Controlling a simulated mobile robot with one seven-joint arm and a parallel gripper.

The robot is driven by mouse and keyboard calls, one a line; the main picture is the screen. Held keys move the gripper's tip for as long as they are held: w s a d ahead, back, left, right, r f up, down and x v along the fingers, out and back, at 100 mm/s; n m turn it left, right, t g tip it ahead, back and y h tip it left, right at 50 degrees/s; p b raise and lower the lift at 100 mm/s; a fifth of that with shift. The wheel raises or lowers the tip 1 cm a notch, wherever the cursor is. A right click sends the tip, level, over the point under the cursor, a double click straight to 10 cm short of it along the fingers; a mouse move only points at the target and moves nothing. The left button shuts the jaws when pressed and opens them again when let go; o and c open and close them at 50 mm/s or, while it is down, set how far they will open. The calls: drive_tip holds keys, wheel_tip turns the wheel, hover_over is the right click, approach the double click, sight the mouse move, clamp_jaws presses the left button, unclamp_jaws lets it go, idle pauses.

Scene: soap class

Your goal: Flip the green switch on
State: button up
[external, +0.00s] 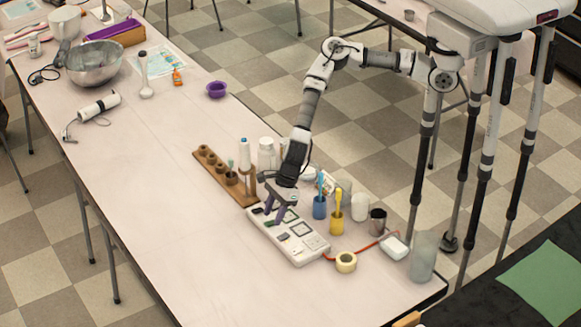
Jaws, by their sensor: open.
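A white switch panel (301,246) lies on the long white table, with several dark-framed switches and buttons on its top face. A green tint shows by a switch (290,215) near the panel's far end, close to my gripper. Whether that switch is on or off is too small to tell. My gripper (274,212) is open and empty, pointing down at the far end of the panel. Its dark fingers overlap that end in the picture, so I cannot tell whether they touch it. They hide part of the far switches.
A wooden rack (222,177) stands left of my gripper. A blue cup (320,207), a yellow cup (337,224), a dark metal cup (377,222) and a tape roll (346,262) stand right of the panel. A red cable (361,249) runs to a white box (394,247).

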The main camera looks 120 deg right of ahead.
drive_tip(key=shift+w+f, duration=0.2)
drive_tip(key=shift+f, duration=0.35)
clamp_jaws()
drive_tip(key=shift+w+r+g+p, duration=0.15)
drive_tip(key=shift+w+g+p, duration=0.1)
drive_tip(key=shift+g+p, duration=0.25)
drive_tip(key=shift+w+g, duration=0.2)
drive_tip(key=shift+g, duration=0.7)
unclamp_jaws()
